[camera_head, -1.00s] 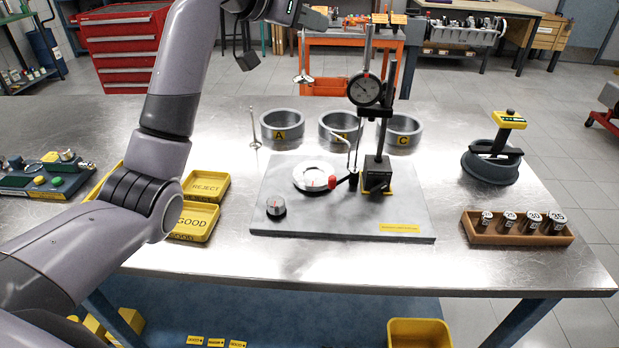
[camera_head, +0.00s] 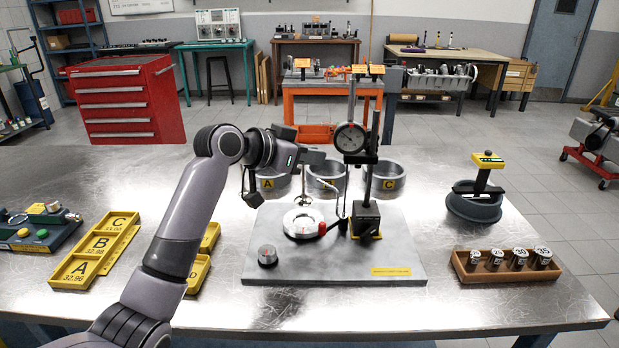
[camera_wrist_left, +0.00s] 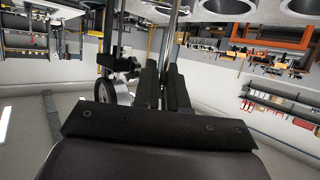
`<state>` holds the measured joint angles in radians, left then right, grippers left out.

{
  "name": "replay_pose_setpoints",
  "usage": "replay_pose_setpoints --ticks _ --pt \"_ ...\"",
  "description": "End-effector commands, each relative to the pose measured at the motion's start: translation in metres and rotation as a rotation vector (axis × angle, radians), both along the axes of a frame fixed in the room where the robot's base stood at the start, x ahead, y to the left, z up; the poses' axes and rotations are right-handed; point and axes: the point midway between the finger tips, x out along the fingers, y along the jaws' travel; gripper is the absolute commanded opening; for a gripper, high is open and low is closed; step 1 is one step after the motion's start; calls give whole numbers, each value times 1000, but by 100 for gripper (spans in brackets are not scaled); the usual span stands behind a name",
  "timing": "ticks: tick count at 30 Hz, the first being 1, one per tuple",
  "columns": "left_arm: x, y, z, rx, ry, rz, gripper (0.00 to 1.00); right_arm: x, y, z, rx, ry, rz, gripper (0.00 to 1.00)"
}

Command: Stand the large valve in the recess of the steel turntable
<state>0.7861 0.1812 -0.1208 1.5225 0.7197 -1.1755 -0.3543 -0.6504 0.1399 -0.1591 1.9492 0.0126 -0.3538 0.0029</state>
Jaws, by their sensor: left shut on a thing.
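My left gripper (camera_head: 311,158) is shut on the large valve (camera_head: 304,201), which hangs upright with its stem up and its head down. The valve's head shows just above the far part of the steel turntable (camera_head: 289,229), a bright ring on the grey plate. I cannot tell whether the head touches the turntable. My right gripper is not in view.
The dial gauge (camera_head: 350,137) on its stand (camera_head: 366,217) is close right of the valve. A red-tipped lever (camera_head: 322,229) lies at the turntable's edge. A knob (camera_head: 267,255) sits front left. The plate's front (camera_head: 330,265) is clear.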

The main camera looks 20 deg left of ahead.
Motion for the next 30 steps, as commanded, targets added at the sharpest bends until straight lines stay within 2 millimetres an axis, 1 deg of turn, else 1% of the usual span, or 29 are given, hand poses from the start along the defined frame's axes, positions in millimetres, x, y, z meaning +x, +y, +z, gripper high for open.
replay_pose_setpoints --ticks 1,5,7,12,14,22,25,27,28,30 --pt "0 0 -5 -2 1 0 0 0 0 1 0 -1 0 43" --pt "0 0 -11 -2 0 -1 0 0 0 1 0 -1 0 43" --pt "0 0 -18 -2 1 0 0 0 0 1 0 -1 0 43" --pt "0 0 -45 -2 4 1 0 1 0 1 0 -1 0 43" --pt "0 0 -50 -2 1 1 0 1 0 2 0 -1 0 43" --pt "0 0 -52 -1 -1 0 0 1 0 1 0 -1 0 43" --pt "0 0 -55 0 0 0 0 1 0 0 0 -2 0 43" --pt "0 0 -55 0 0 0 27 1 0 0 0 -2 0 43" --pt "0 0 -55 0 0 0 37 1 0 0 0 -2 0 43" --pt "0 0 -55 1 1 0 37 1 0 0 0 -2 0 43"
